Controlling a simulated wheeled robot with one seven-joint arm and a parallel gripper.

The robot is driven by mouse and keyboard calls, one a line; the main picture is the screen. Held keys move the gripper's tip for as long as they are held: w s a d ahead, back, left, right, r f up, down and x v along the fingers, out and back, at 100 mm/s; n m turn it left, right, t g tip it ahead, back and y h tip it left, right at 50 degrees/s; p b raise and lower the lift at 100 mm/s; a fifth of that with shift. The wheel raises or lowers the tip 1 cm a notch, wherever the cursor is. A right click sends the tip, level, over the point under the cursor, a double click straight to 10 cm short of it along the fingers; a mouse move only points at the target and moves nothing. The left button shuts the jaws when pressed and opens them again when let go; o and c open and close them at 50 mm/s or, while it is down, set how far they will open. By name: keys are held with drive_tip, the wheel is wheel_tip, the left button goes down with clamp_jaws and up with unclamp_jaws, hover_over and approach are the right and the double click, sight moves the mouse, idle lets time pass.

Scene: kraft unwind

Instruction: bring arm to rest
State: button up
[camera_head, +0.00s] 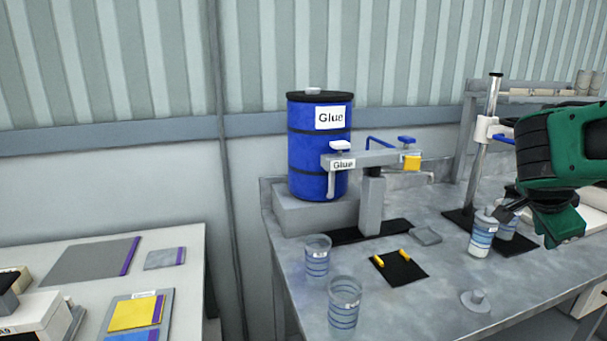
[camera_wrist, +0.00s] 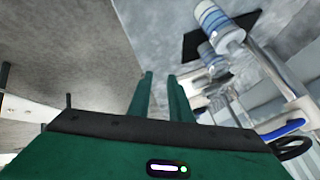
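My arm, green and dark grey, reaches in from the right edge of the head view over the grey bench (camera_head: 440,285). In the wrist view my gripper (camera_wrist: 160,90) shows two green fingers with a narrow gap between them and nothing held. The fingertips are hard to make out in the head view. A striped cup (camera_head: 482,236) stands on the bench, below and left of the arm's green end. A second cup (camera_head: 507,222) is partly hidden behind it. Striped cups also show at the upper right of the wrist view (camera_wrist: 220,28).
A blue glue drum (camera_head: 319,150) and a grey dispenser (camera_head: 372,200) stand at the bench's back left. Two clear cups (camera_head: 317,256) (camera_head: 344,304) are at its left front. A metal post (camera_head: 488,135) rises near my arm. A side table (camera_head: 190,270) is left.

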drive_tip(key=s+a+f+n+g+y, duration=0.2)
drive_tip(key=s+a+f+n, duration=0.3)
drive_tip(key=s, duration=0.6)
drive_tip(key=s+a+f+n+g+y, duration=0.2)
drive_tip(key=s+a+f+n+y, duration=0.3)
drive_tip(key=s, duration=0.5)
drive_tip(key=a+f+n, duration=0.1)
drive_tip(key=n, duration=0.1)
drive_tip(key=shift+s+n, duration=0.35)
drive_tip(key=shift+n, duration=0.05)
drive_tip(key=shift+d, duration=0.1)
drive_tip(key=shift+w+f+g, duration=0.2)
drive_tip(key=shift+w+g, duration=0.1)
drive_tip(key=shift+w, duration=0.35)
